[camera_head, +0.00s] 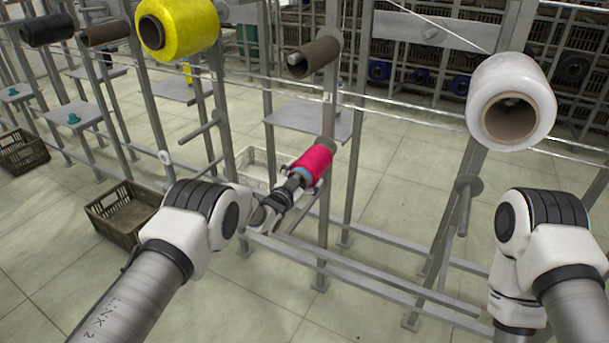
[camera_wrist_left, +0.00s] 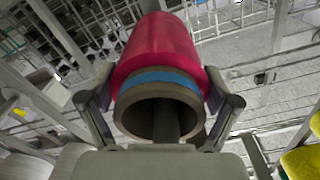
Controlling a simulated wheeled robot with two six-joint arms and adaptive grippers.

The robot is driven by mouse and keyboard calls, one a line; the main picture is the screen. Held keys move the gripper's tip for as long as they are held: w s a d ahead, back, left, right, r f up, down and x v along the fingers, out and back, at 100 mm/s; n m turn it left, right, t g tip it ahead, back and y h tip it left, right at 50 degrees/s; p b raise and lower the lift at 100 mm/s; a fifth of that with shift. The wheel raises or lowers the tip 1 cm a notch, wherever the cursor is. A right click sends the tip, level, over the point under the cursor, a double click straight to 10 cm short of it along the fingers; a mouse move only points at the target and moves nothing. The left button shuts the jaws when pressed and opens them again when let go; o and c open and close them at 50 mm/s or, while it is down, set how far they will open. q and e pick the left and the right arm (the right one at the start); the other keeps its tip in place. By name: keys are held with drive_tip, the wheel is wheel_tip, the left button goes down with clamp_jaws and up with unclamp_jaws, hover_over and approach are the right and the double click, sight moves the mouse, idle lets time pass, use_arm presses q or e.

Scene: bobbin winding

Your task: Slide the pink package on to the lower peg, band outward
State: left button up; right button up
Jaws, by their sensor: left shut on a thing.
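The pink package (camera_head: 314,159) is a pink roll with a blue band and a brown tube core, at the middle post in the head view. My left gripper (camera_head: 303,179) is shut on it near the banded end. In the left wrist view the fingers (camera_wrist_left: 158,92) press both sides of the package (camera_wrist_left: 160,50). The blue band (camera_wrist_left: 158,78) and open core face my gripper, outward from the rack. A dark rod, seemingly the lower peg (camera_wrist_left: 166,122), shows inside the core. The package's far end lies close to the post; contact there is unclear. My right gripper is out of view.
An empty brown tube (camera_head: 314,57) sits on the peg above. A yellow package (camera_head: 178,27) is at upper left and a white one (camera_head: 511,101) at upper right. Crates (camera_head: 125,212) stand on the floor. Low rails (camera_head: 350,281) run below.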

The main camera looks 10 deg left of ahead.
use_arm(q)
drive_tip(key=o, duration=1.1)
drive_tip(key=shift+c, duration=0.2)
drive_tip(key=shift+s, duration=0.1)
drive_tip(key=v, duration=1.1)
drive_tip(key=shift+s+a, duration=0.2)
drive_tip(key=shift+s, duration=0.15)
